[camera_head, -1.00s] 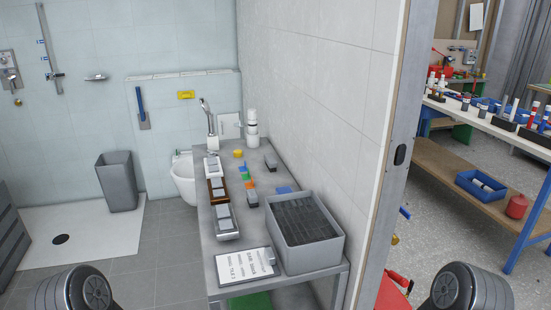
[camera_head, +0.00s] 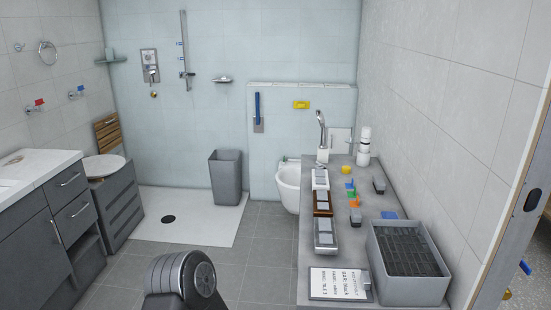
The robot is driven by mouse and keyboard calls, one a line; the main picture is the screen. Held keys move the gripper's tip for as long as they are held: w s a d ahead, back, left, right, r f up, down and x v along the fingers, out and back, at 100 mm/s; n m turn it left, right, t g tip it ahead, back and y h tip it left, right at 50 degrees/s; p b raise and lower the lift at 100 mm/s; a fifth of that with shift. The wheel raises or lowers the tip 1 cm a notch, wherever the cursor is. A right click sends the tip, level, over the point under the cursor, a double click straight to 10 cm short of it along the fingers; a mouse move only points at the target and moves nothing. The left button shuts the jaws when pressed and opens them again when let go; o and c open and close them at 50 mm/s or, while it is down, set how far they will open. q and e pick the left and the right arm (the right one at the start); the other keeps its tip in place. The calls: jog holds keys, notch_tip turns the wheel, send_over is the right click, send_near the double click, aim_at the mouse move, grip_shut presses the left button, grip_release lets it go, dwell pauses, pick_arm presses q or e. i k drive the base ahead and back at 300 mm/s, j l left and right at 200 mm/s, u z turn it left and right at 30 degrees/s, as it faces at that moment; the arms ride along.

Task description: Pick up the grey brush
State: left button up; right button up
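Two small grey block-like items lie on the narrow grey table (camera_head: 318,255). One grey block (camera_head: 379,186) is near the wall towards the back, and another grey block (camera_head: 356,216) is nearer, beside the coloured pieces. Either could be the grey brush, but they are too small to tell. Neither of my grippers is in view. Only a dark rounded link of my own arm shows at the bottom, apart from the table.
A grey bin with dark slats (camera_head: 410,285), a clipboard (camera_head: 338,283) and several small trays (camera_head: 325,235) occupy the table. A grey waste bin (camera_head: 226,178) stands by the toilet (camera_head: 288,187). Tiled floor (camera_head: 255,260) is clear left of the table. A vanity (camera_head: 50,215) stands far left.

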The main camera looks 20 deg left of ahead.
aim_at(379, 184)
jog(key=u, duration=1.7)
jog(key=z, duration=1.7)
jog(key=u, duration=1.55)
jog(key=i+j, duration=0.1)
jog(key=i, duration=3.4)
